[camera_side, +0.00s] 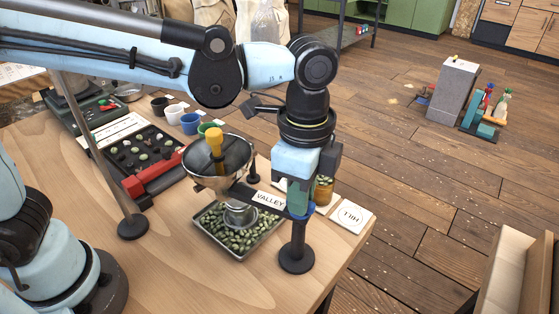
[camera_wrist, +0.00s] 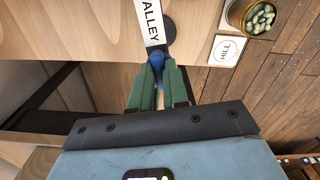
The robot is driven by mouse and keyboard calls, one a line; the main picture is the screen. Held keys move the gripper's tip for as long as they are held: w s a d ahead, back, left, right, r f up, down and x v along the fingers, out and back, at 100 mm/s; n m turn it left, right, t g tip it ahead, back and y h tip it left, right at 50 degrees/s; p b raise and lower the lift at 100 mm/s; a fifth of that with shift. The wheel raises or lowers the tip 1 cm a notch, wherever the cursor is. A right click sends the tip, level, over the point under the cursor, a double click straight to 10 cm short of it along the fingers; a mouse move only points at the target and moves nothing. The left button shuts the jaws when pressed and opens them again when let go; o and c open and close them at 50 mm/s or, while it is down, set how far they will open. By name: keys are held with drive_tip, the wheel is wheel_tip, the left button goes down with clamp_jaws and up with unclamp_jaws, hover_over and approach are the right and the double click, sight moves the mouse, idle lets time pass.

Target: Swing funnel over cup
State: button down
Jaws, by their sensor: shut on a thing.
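The funnel (camera_side: 205,180) is a wide metal bowl with a yellow-handled tool standing in it, at the middle of the side view. A dark bar with a white VALLEY label (camera_side: 268,199) runs from near the funnel toward a black post. My gripper (camera_side: 299,208) is shut on the blue knob (camera_wrist: 156,57) at the bar's right end; its green fingers flank the knob in the wrist view. A metal spout or small cup (camera_side: 240,215) shows below the bowl, over a bean tray. A tan bean-filled cup (camera_side: 324,192) stands right of my gripper, partly hidden; it also shows in the wrist view (camera_wrist: 259,15).
The tray of green beans (camera_side: 213,237) lies under the bar. A HILL card (camera_side: 352,215) lies near the table's right edge. A blue cup (camera_side: 190,124) and others stand behind the funnel. A thin pole (camera_side: 104,165) rises at left. The front table area is bare.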

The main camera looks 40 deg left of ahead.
drive_tip(key=shift+m, duration=1.3)
drive_tip(key=c, duration=1.1)
unclamp_jaws()
drive_tip(key=shift+r, duration=0.1)
wheel_tip(320, 180, up, 12)
drive_tip(key=shift+f, duration=6.1)
